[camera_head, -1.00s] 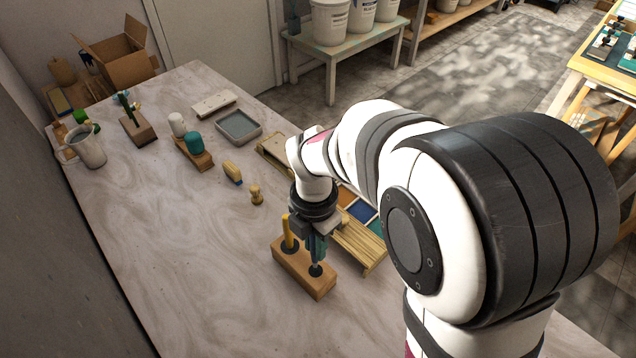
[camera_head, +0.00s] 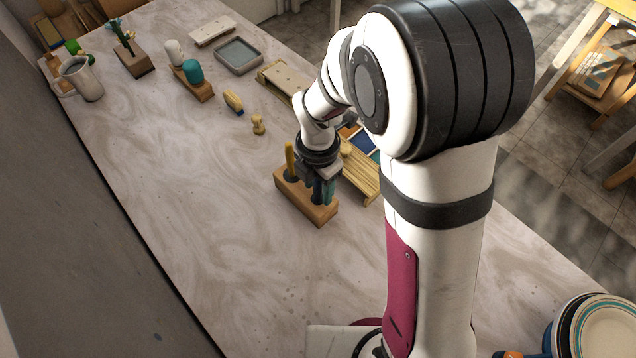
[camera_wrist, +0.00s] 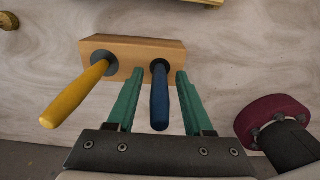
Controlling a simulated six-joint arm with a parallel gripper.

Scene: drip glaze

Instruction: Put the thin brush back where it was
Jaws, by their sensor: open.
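A wooden block (camera_head: 306,205) stands on the marbled table; it also shows in the wrist view (camera_wrist: 135,45). A yellow-handled brush (camera_wrist: 75,95) stands in its left hole and shows in the head view (camera_head: 289,158). A blue-handled brush (camera_wrist: 160,105) stands in the right hole, its lower end hidden inside the block. My gripper (camera_wrist: 159,76) is open, with one green finger on each side of the blue handle and visible gaps between. In the head view my gripper (camera_head: 322,190) is low over the block's right end and mostly hides the blue brush.
A slatted wooden rack (camera_head: 361,180) stands close on the right of the block. A small wooden knob-shaped thing (camera_head: 258,125), a wooden brush (camera_head: 233,102) and a grey tray (camera_head: 238,56) lie farther back. Stacked plates (camera_head: 603,330) are at the lower right. The table left of the block is clear.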

